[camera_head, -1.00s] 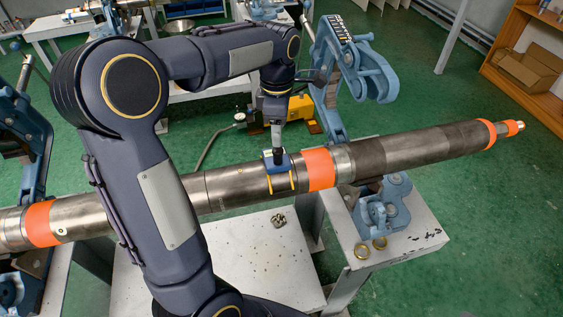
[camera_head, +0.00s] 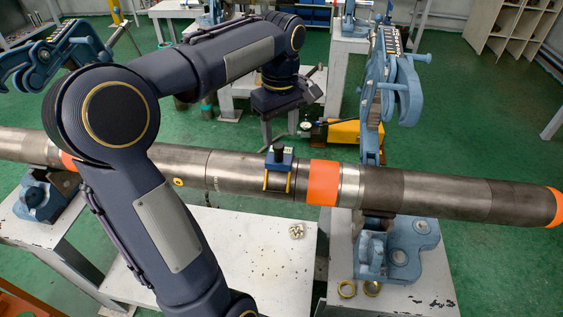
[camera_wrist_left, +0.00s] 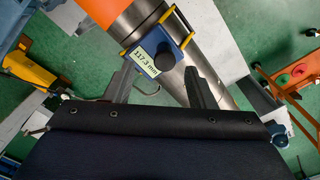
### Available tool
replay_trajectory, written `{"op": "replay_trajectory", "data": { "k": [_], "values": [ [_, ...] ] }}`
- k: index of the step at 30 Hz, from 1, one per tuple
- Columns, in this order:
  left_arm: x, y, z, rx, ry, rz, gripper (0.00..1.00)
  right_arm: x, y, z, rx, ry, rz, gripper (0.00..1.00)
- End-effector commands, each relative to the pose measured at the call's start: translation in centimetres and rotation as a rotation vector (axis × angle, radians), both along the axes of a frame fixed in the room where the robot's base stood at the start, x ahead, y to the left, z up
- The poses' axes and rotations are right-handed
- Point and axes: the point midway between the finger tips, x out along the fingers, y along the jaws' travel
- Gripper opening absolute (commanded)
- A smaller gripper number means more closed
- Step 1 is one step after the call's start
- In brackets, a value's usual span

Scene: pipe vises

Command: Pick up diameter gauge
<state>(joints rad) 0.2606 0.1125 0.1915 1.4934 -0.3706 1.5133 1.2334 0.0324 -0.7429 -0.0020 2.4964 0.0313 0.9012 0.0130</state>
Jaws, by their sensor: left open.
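The diameter gauge (camera_head: 277,160) is a small blue block with a black knob and yellow legs. It sits on the long steel pipe (camera_head: 235,170), left of an orange band. In the left wrist view the gauge (camera_wrist_left: 149,55) shows a display reading 117.3 mm. My left gripper (camera_wrist_left: 160,78) is open and empty, its two dark fingers pointing toward the gauge with the black knob between their lines, apart from it. In the head view the gripper (camera_head: 308,88) is up behind the pipe, its fingers partly hidden. My right gripper is not in view.
A blue pipe vise (camera_head: 392,90) stands open at the right, and another (camera_head: 60,55) at the left. A white table (camera_head: 245,240) holds a small metal part (camera_head: 296,231). Brass rings (camera_head: 347,289) lie on the right stand. A yellow pump (camera_head: 345,131) is on the floor behind.

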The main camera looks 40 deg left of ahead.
Motion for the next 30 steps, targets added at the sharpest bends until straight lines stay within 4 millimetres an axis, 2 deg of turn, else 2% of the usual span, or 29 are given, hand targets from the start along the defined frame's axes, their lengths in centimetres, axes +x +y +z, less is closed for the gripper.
{"op": "replay_trajectory", "data": {
  "k": [9,12,20,23,30],
  "values": [
    [-0.6,0.3,-4.5,-0.001,0.003,0.002,0.5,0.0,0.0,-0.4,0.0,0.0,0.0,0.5],
    [-0.6,0.2,-5.4,-0.001,0.001,0.001,0.5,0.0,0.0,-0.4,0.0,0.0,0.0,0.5],
    [-0.6,0.2,-5.7,0.0,-0.001,0.001,0.5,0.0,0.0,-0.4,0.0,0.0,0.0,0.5],
    [-0.6,0.2,-5.7,0.0,-0.001,0.001,0.4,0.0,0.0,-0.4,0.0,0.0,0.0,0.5],
    [-0.6,0.2,-5.7,0.0,-0.001,0.002,0.08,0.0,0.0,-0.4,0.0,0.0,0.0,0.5]
  ]
}}
